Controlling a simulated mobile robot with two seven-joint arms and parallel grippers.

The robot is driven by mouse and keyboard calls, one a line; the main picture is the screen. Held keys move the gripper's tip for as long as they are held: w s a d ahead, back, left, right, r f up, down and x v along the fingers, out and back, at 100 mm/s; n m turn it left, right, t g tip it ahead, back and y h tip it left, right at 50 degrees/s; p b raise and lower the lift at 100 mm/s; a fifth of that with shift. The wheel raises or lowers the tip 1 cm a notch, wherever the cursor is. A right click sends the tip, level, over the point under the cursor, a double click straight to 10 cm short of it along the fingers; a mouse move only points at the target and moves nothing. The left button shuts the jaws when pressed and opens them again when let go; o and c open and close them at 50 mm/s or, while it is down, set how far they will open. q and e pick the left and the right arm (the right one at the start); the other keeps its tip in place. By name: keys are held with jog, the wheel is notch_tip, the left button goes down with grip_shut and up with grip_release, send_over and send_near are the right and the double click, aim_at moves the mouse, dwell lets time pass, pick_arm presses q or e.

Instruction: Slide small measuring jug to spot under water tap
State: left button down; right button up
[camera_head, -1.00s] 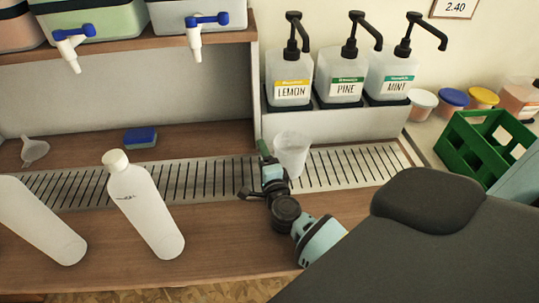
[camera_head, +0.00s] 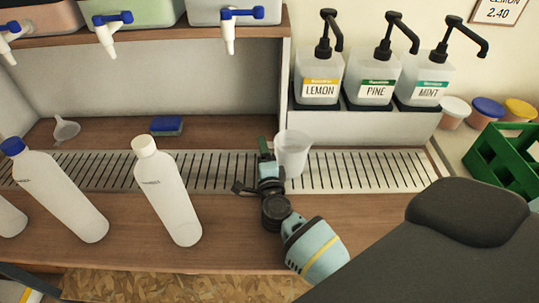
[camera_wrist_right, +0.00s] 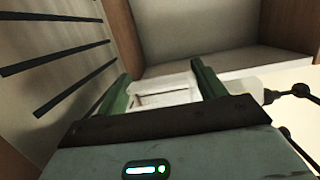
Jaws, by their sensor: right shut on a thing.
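The small measuring jug (camera_head: 292,153) is a translucent, upright cup on the slotted metal drip tray (camera_head: 350,183), roughly below the right end of the shelf. My right gripper (camera_head: 268,158) is shut on it from its left side. In the right wrist view the green fingers (camera_wrist_right: 160,95) stand on either side of the pale jug (camera_wrist_right: 165,96). Taps with blue handles hang above: one on the pale grey drum (camera_head: 205,12), the white tap (camera_head: 230,38), is nearest, up and left of the jug. No label shows which tap is for water. My left gripper is not seen.
White bottles stand in front of the tray at left, the nearest being the white-capped bottle (camera_head: 168,195). A blue sponge (camera_head: 166,125) and a funnel (camera_head: 66,129) lie behind the tray. Pump bottles (camera_head: 318,80) stand at right. The tray between bottle and gripper is clear.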

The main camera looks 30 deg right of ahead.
jog(key=shift+w+a, duration=0.45)
jog(key=shift+a, duration=0.3)
jog(key=shift+w+a, duration=0.45)
jog(key=shift+a, duration=0.3)
jog(key=shift+w+a+b, duration=0.25)
jog(key=shift+w+a, duration=0.1)
jog(key=shift+a, duration=0.2)
jog(key=shift+w+a+b, duration=0.25)
jog(key=shift+w+a, duration=0.1)
jog(key=shift+a, duration=0.2)
jog(key=shift+w+a+b, duration=0.25)
jog(key=shift+w+a, duration=0.15)
jog(key=shift+a, duration=0.3)
jog(key=shift+w+a+b, duration=0.2)
jog(key=shift+w+a, duration=0.2)
jog(key=shift+a, duration=0.25)
jog(key=shift+w+a+b, duration=0.3)
jog(key=shift+w+a, duration=0.1)
jog(key=shift+a, duration=0.3)
jog(key=shift+w+a+b, duration=0.3)
jog(key=shift+w+a, duration=0.15)
jog(key=shift+a, duration=0.2)
jog(key=shift+w+a+b, duration=0.3)
jog(key=shift+w+a, duration=0.1)
jog(key=shift+a, duration=0.3)
jog(key=shift+f, duration=0.1)
jog(key=o, duration=1.5)
jog(key=shift+s, duration=0.1)
